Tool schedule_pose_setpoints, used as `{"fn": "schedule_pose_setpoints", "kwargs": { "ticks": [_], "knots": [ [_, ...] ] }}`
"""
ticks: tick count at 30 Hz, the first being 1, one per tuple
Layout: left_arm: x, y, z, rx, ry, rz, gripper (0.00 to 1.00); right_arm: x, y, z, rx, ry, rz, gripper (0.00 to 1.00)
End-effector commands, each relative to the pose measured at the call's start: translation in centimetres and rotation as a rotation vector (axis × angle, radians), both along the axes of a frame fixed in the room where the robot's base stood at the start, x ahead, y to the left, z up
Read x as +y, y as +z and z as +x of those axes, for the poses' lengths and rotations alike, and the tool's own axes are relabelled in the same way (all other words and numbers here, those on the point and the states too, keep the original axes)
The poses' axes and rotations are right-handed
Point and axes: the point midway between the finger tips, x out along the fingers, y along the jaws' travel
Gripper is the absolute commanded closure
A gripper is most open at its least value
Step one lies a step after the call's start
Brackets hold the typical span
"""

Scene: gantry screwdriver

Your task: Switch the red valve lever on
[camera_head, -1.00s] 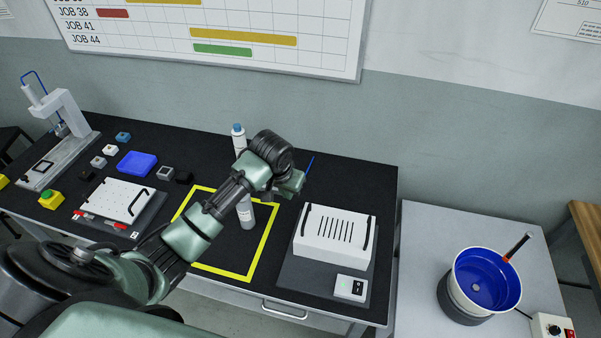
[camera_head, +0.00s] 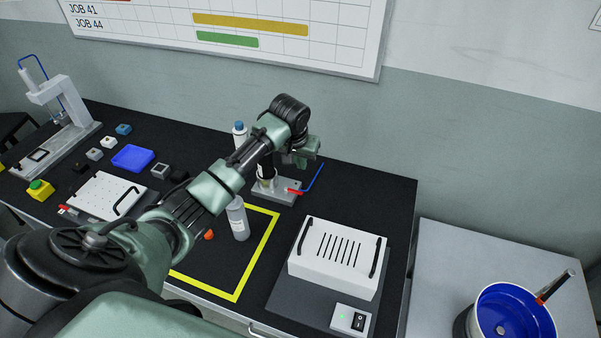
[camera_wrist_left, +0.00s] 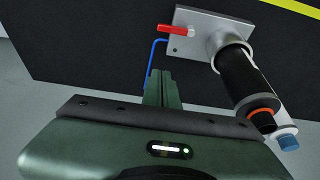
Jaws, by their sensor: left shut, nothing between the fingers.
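The red valve lever (camera_head: 295,191) shows in the head view at the right end of a light grey base plate (camera_head: 283,197) near the back of the black table. A blue hose (camera_head: 315,177) rises beside it. In the left wrist view, the red lever (camera_wrist_left: 173,31) lies over the left part of the plate (camera_wrist_left: 190,47). A black cylinder (camera_wrist_left: 243,80) stands on this plate. My left gripper (camera_head: 306,160) is shut and empty above and behind the lever. In the wrist view its fingers (camera_wrist_left: 159,80) are together, apart from the lever. My right gripper is not in view.
A pale bottle (camera_head: 238,218) stands in front of the plate, inside the yellow outline (camera_head: 262,247). A white slotted box (camera_head: 337,258) is to the right. A blue tray (camera_head: 133,158) and several small blocks lie to the left. The table's back right is clear.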

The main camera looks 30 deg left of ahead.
Motion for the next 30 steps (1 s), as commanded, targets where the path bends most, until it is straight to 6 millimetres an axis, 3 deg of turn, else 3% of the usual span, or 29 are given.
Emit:
{"fn": "schedule_pose_setpoints", "kwargs": {
  "ticks": [6, 16, 24, 30],
  "knots": [
    [0.3, -3.8, 1.2, 0.005, 0.001, -0.001, 1.0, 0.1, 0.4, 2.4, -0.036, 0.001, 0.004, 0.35],
    [0.7, -8.7, 2.9, 0.001, -0.001, 0.001, 1.0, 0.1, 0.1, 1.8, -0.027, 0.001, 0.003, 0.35],
    [0.0, -8.3, -0.2, 0.002, -0.002, 0.003, 1.0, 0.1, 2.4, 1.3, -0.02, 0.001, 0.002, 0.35],
    [-0.2, -8.4, -1.1, -0.001, -0.002, 0.002, 1.0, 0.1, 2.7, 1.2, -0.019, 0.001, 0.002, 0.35]
  ]
}}
